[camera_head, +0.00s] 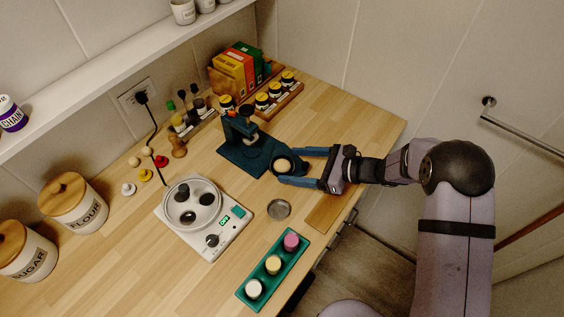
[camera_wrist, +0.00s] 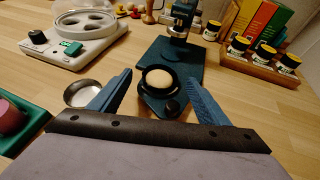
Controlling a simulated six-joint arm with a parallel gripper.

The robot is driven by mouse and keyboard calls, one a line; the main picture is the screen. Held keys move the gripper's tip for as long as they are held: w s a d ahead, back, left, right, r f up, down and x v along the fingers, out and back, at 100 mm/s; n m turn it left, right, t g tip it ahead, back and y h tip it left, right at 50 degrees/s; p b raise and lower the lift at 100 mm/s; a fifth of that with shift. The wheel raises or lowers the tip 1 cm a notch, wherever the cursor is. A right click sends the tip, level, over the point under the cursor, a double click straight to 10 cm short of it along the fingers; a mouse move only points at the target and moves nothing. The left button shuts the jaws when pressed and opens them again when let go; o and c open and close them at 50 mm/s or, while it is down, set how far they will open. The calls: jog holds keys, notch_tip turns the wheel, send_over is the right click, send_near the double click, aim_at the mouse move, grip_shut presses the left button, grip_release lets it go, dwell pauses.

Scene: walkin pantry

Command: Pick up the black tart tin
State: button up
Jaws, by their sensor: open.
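The black tart tin (camera_head: 275,167) is a small round dark dish with a pale cream round in it. It is at the front end of the dark blue press (camera_head: 236,152); I cannot tell exactly what it rests on. It also shows in the middle of the wrist view (camera_wrist: 158,92). My gripper (camera_head: 291,167) is open, its blue fingers reaching from the right to either side of the tin. In the wrist view, the tin lies ahead between the fingertips (camera_wrist: 160,82), with gaps on both sides. A dark knob (camera_wrist: 172,107) sits just in front of it.
A silver-grey round dish (camera_head: 279,209) lies nearby, close to the left finger in the wrist view. A white appliance (camera_head: 205,222) stands to the left, a green tray (camera_head: 262,285) with three coloured cylinders at the front. A jar rack (camera_head: 284,102) stands behind. Open counter lies right of the press.

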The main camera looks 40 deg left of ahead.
jog(key=shift+p+x, duration=0.3)
jog(key=shift+x, duration=0.95)
jog(key=c, duration=1.1)
jog(key=shift+r, duration=0.15)
jog(key=shift+c, duration=0.2)
